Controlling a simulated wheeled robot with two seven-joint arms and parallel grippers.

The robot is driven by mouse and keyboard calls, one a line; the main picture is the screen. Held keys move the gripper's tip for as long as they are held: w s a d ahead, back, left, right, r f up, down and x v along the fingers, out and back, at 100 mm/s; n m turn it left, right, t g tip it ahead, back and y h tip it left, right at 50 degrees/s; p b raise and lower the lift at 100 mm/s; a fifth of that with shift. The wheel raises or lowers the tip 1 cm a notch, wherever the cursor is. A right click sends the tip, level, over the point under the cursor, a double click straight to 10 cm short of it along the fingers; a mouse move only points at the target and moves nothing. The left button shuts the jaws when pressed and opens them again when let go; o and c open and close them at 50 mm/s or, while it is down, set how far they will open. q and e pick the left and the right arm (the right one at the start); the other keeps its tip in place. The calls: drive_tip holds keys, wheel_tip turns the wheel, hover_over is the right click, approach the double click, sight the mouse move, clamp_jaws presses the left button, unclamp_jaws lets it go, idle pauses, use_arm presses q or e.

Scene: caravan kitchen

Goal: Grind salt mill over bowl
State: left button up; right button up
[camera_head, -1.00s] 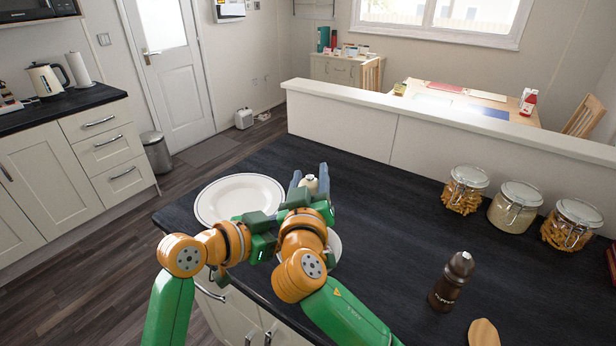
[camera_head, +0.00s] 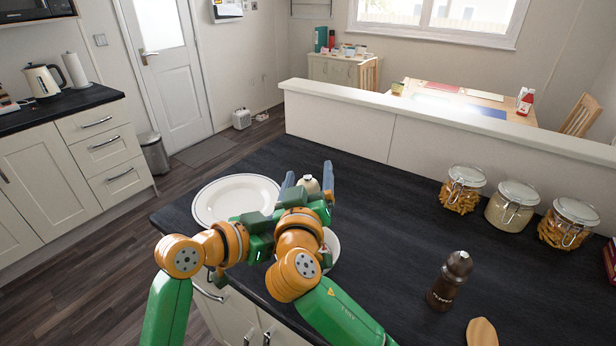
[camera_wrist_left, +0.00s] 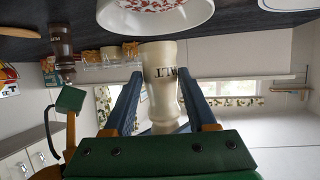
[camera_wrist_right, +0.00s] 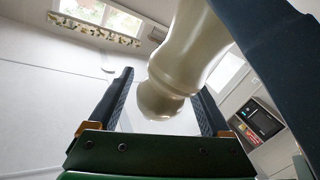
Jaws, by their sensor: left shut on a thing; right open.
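The cream salt mill (camera_head: 308,184) shows its rounded top in the head view, mostly hidden behind my right wrist. My left gripper (camera_wrist_left: 163,88) is shut on its body, with dark lettering facing the left wrist camera. My right gripper (camera_head: 309,177) is open, its fingers on either side of the mill's top. In the right wrist view the mill's knob (camera_wrist_right: 163,98) lies between the spread fingers with gaps on both sides. The white bowl (camera_head: 333,246) is partly hidden behind my right arm; its patterned side (camera_wrist_left: 150,20) shows close to the mill in the left wrist view.
A white plate (camera_head: 238,200) lies at the counter's left end. A dark pepper mill (camera_head: 450,281) stands to the right, near a wooden piece (camera_head: 482,332). Several glass jars (camera_head: 512,207) line the low partition (camera_head: 440,150). The middle of the dark counter is clear.

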wheel_tip(320, 180, up, 10)
idle(0.3)
wheel_tip(320, 180, up, 7)
idle(0.4)
drive_tip(key=shift+f, duration=0.1)
idle(0.7)
drive_tip(key=s+d+f+n+y, duration=0.3)
drive_tip(key=s+f+n+y, duration=0.5)
drive_tip(key=f, duration=0.9)
drive_tip(key=w+a+m+g+y, duration=0.1)
drive_tip(key=w+a, duration=0.3)
drive_tip(key=w, duration=0.4)
drive_tip(key=shift+a+m, duration=0.3)
drive_tip(key=shift+m, duration=0.2)
